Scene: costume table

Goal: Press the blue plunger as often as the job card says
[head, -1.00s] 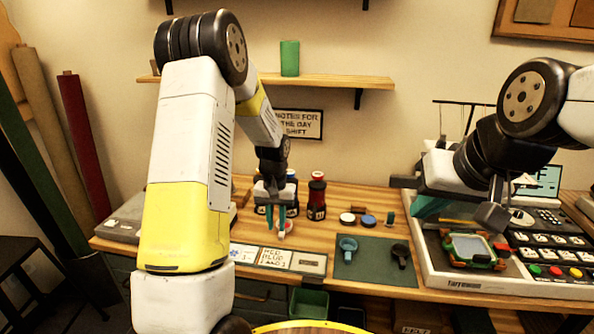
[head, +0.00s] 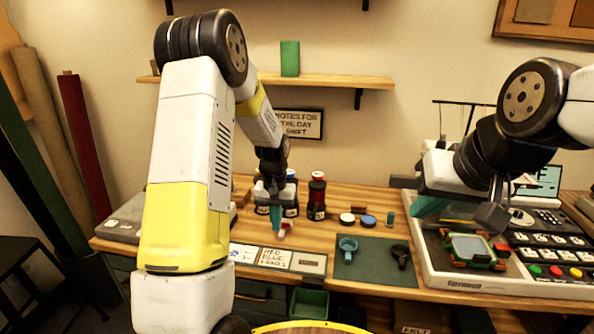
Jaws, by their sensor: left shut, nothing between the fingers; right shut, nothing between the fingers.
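The job card (head: 275,258) lies at the table's front; its writing includes "RED" and "BLUE", but the rest is too small to read surely. A bottle with a dark blue top (head: 291,176) stands behind my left gripper and is partly hidden; I cannot tell whether this top is the blue plunger. My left gripper (head: 277,226) is shut, pointing down just behind the card. A small white and red thing (head: 286,230) shows beside its fingertips; I cannot tell whether they touch. My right gripper (head: 424,207) is shut at the left side of the white tray.
A red-topped bottle (head: 317,196) stands right of the blue-topped one. A white disc (head: 347,219) and a blue disc (head: 368,221) lie behind a dark mat (head: 362,272) with a blue scoop (head: 347,247) and a black scoop (head: 401,255). The white tray (head: 470,288) fills the right.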

